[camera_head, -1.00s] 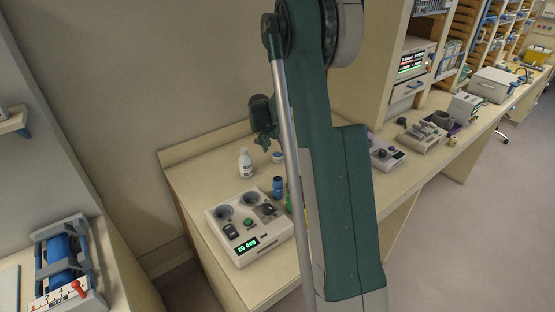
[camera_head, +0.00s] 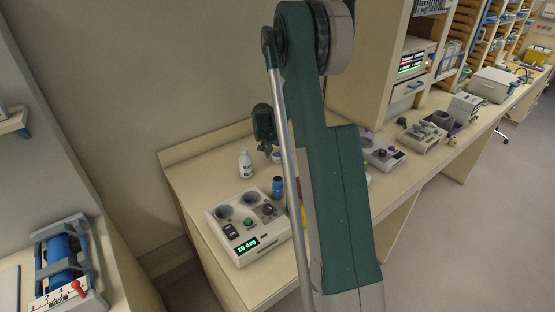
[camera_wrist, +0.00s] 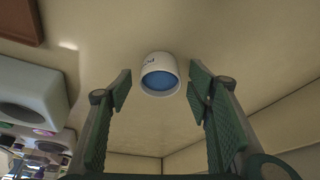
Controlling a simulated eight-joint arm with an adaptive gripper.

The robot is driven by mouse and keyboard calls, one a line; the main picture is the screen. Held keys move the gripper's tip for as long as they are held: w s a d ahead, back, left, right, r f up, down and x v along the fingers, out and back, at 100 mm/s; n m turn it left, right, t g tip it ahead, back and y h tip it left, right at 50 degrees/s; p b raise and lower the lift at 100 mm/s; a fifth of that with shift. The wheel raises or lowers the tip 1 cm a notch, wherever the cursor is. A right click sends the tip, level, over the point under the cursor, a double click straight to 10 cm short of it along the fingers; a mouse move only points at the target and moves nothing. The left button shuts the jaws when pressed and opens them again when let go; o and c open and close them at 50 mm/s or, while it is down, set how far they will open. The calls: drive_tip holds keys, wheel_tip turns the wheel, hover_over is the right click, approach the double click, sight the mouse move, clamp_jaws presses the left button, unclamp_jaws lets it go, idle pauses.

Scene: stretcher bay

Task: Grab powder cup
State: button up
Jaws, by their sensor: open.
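The powder cup (camera_wrist: 160,76) is a small white cup with dark lettering and a blue inside, in the upper middle of the wrist view. In the head view, the cup (camera_head: 276,157) shows as a small pale shape beside the gripper. My gripper (camera_wrist: 160,88) is open, its green-padded fingers spread left and right of the cup. The fingertips are near the cup, with a gap on each side and nothing between them lower down. In the head view my gripper (camera_head: 266,148) is small and dark, over the back of the bench.
A white bottle (camera_head: 245,165) and a blue bottle (camera_head: 278,187) stand near the gripper. A device with a green display (camera_head: 248,230) sits in front of them. Walls rise behind the bench (camera_head: 190,172). More equipment stands along the bench to the right.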

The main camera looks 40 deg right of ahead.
drive_tip(key=shift+d+f, duration=0.15)
drive_tip(key=shift+f, duration=0.15)
idle(0.4)
drive_tip(key=c, duration=1)
